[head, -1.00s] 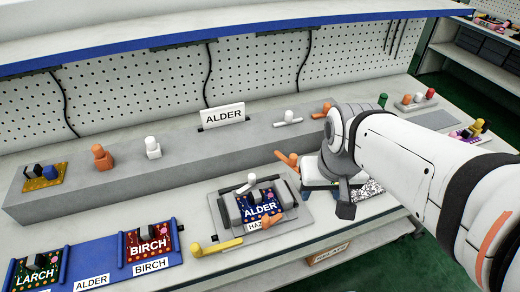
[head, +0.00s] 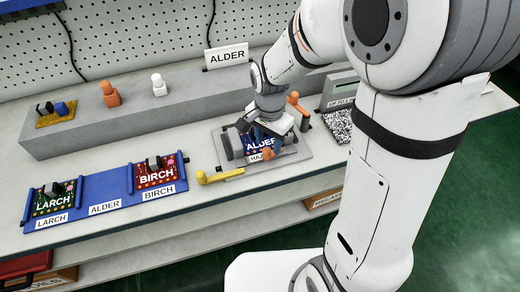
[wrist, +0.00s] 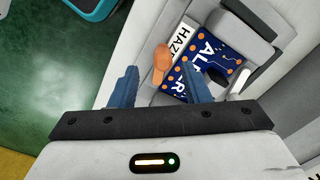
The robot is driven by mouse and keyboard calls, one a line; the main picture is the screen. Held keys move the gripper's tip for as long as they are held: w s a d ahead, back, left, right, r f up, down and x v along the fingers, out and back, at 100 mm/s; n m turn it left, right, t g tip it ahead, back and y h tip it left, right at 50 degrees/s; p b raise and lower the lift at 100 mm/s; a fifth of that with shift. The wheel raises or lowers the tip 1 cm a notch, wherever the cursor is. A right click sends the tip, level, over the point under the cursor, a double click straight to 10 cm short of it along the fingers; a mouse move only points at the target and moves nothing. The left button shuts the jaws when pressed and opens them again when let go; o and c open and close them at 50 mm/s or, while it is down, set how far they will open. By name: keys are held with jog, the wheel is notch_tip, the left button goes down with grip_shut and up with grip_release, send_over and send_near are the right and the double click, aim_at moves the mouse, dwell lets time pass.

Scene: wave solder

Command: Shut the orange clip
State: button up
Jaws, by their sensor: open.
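The fixture (head: 296,151) is a grey plate holding a blue board marked ALDER (head: 262,144). A small orange clip (head: 274,153) sits at the board's front edge; it also shows in the wrist view (wrist: 161,63), beside the HAZ label. Whether it overlaps the board is hard to tell. My gripper (head: 276,138) is over the fixture with jaws open. In the wrist view its blue fingers (wrist: 158,72) stand either side of the orange clip, with no clear contact. My gripper hides the fixture's back part in the head view.
A yellow handle (head: 220,175) juts out at the fixture's front left. Another orange handle (head: 296,103) stands behind its right side. A blue rack (head: 105,195) with LARCH and BIRCH boards lies left. A speckled pad (head: 338,124) is to the right.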

aim_at(267, 150)
jog(key=shift+a+f, duration=0.2)
jog(key=shift+f, duration=2.15)
jog(key=shift+c, duration=0.2)
grip_shut()
jog(key=c, duration=0.9)
grip_release()
jog(key=shift+s+a, duration=0.1)
jog(key=shift+a, duration=0.35)
jog(key=shift+d, duration=0.5)
